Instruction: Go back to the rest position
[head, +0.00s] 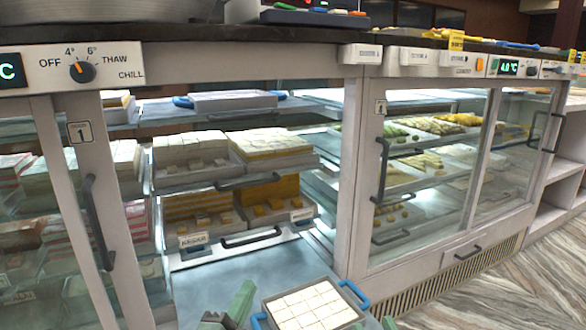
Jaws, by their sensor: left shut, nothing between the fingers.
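My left gripper (238,303), with pale green fingers, is low in the head view, just left of a tray (264,304) of white square sweets with blue handles. It is shut and holds nothing; it looks apart from the tray's left handle, though the gap is hard to judge. Of my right gripper (388,323), only a small green tip shows at the bottom edge, right of the tray. Its jaws are cut off, so its state is hidden. The tray's lower part is cut off by the frame.
The glass cabinet's left bay is open, with shelves of stacked sweets and a blue-handled empty tray (233,101). A sliding door (425,170) closes the right bay. A dial (82,71) is at upper left. The dark countertop (300,36) carries several items. Floor (500,295) shows clear at right.

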